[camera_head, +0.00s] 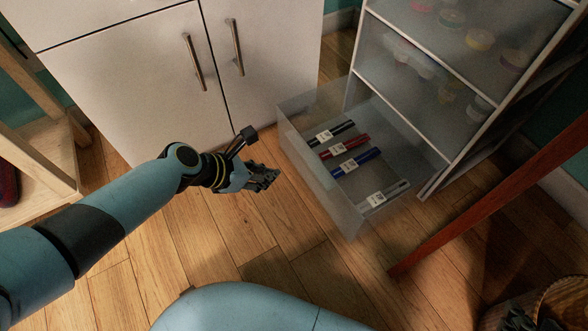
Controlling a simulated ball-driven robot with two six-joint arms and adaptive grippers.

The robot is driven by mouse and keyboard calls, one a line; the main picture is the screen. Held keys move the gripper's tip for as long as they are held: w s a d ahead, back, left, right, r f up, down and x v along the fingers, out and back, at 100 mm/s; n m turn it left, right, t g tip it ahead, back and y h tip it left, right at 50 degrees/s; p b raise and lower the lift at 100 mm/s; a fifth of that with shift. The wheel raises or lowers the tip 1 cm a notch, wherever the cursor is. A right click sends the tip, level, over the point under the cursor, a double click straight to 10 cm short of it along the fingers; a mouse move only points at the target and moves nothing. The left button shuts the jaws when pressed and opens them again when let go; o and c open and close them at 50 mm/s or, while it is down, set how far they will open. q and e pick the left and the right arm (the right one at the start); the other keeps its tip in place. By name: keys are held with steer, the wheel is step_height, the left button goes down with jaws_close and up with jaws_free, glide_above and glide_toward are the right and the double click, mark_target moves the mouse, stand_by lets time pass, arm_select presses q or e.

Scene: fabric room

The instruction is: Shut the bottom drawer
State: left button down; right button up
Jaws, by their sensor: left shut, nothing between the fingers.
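The bottom drawer (330,205) is a translucent grey box. It is pulled well out of the drawer unit (435,75), just above the wooden floor. Several labelled dark, red, blue and grey items lie inside it. My left gripper (272,180) is shut and empty. It is left of the drawer's front panel, close to it, and appears apart from it. My right gripper does not show in the head view.
White cupboard doors (140,80) with two metal handles stand behind my left arm. A wooden stand (35,150) is at the left edge. A reddish wooden leg (470,215) slants right of the drawer. A basket (560,300) is at bottom right. Bare floor lies before the drawer.

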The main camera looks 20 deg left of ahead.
arm_select(q)
steer(key=w+d+f+b, duration=0.3)
steer(key=w+d+b, duration=0.1)
steer(key=w, duration=0.1)
steer(key=shift+w+d, duration=0.2)
steer(key=shift+w, duration=0.1)
arm_select(e)
steer(key=w+a+r+n+t+y, duration=0.1)
steer(key=w+r+t, duration=0.4)
steer(key=t, duration=0.3)
steer(key=shift+a+r, duration=0.15)
steer(key=shift+r, duration=0.05)
arm_select(q)
steer(key=shift+w+d, duration=0.1)
arm_select(e)
steer(key=shift+w, duration=0.1)
